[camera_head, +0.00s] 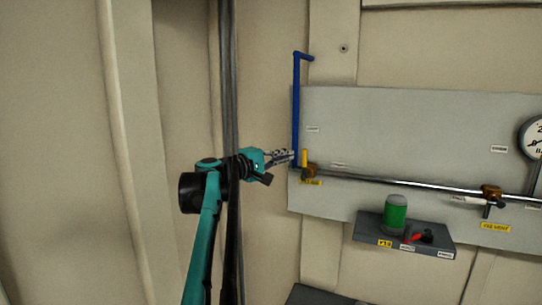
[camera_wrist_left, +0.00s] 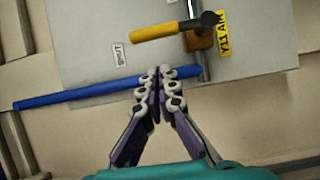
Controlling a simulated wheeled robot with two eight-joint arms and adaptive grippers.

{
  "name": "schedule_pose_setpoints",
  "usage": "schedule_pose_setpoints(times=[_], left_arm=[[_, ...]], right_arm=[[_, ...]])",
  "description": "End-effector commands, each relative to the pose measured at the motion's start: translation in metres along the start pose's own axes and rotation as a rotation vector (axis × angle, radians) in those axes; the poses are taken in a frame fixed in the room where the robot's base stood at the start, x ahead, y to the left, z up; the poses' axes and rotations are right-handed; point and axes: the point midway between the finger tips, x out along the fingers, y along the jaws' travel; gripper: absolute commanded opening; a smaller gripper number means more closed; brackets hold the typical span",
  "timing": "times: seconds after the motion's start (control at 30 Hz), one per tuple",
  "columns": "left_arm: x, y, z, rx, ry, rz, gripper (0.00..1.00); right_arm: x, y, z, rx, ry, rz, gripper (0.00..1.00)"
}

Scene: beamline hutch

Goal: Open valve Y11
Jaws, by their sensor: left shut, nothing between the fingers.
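The valve with the yellow lever (camera_head: 304,158) sits at the left end of the wall panel, where the blue pipe meets the steel line. In the left wrist view its yellow lever (camera_wrist_left: 168,31) lies crosswise to the steel pipe, beside its brass body (camera_wrist_left: 199,39). The yellow label (camera_wrist_left: 223,33) there appears to read Y11 AIR. My left gripper (camera_head: 289,156) is just left of the lever. In the left wrist view, my left gripper (camera_wrist_left: 161,76) is shut and empty, its fingertips overlapping the blue pipe; contact is unclear. A gap separates them from the lever. My right gripper is out of view.
The blue pipe (camera_head: 296,110) rises along the panel's left edge. The steel pipe (camera_head: 400,182) runs right to another brass valve (camera_head: 490,191). A pressure gauge (camera_head: 534,138) is at the far right. A grey shelf (camera_head: 368,231) holds a green cylinder (camera_head: 396,213).

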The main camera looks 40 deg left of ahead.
Motion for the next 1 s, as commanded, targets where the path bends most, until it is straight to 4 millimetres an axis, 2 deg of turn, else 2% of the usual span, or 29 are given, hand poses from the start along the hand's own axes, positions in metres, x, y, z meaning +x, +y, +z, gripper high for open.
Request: schedule_pose_setpoints(times=[0.1,0.23,1.0], left_arm=[[0.003,0.0,0.014,0.0,-0.001,0.0,0.0],[0.005,0.0,0.021,0.0,0.001,0.0,0.0],[0.007,0.002,0.026,0.057,0.0,-0.027,0.0]], right_arm=[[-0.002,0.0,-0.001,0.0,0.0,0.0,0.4],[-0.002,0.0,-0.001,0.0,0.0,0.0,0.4],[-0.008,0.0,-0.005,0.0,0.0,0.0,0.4]])
